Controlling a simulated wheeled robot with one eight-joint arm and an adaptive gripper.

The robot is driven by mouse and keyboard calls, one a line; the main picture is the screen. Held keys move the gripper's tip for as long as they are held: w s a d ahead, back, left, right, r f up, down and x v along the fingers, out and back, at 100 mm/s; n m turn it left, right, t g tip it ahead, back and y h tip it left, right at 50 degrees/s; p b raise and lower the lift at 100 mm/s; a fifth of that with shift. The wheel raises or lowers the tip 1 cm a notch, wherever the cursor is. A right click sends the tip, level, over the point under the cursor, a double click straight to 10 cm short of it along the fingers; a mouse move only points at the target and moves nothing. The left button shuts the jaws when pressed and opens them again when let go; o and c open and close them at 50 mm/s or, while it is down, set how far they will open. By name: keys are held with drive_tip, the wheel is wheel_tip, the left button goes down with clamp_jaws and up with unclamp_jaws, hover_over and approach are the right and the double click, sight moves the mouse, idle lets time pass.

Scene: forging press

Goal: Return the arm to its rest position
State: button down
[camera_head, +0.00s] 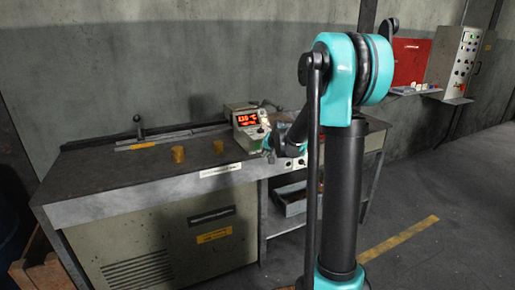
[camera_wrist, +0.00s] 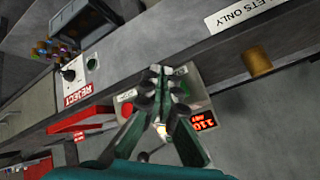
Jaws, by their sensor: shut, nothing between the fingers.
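My arm shows in the head view, with its dark column upright in front of the bench and a teal joint at the top. Its forearm reaches down and left toward the bench's right end. My gripper (camera_head: 267,152) is small there, near the bench edge in front of the control box. In the wrist view my gripper (camera_wrist: 160,72) has its dark green fingers closed together at the tips, with nothing seen between them. The control box with a red lit display (camera_head: 246,120) also shows behind the fingers in the wrist view (camera_wrist: 203,119).
The metal bench (camera_head: 120,170) carries two brass-coloured cylinders, a left one (camera_head: 179,154) and a right one (camera_head: 219,147). The floor at right is clear around a yellow stripe (camera_head: 400,238).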

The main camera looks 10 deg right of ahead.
idle(0.4)
drive_tip(key=s+d+f+n+g, duration=0.1)
drive_tip(key=s+f, duration=0.2)
drive_tip(key=s, duration=1)
drive_tip(key=s+d+f+n+g+h, duration=0.1)
drive_tip(key=s+f, duration=0.3)
drive_tip(key=s, duration=0.9)
drive_tip(key=s+d+f+n+g, duration=0.1)
drive_tip(key=s+f+n+g, duration=0.1)
drive_tip(key=s, duration=1.1)
drive_tip(key=shift+s+d+f+n+h, duration=0.25)
drive_tip(key=shift+f+n+h, duration=0.2)
drive_tip(key=shift+f, duration=0.2)
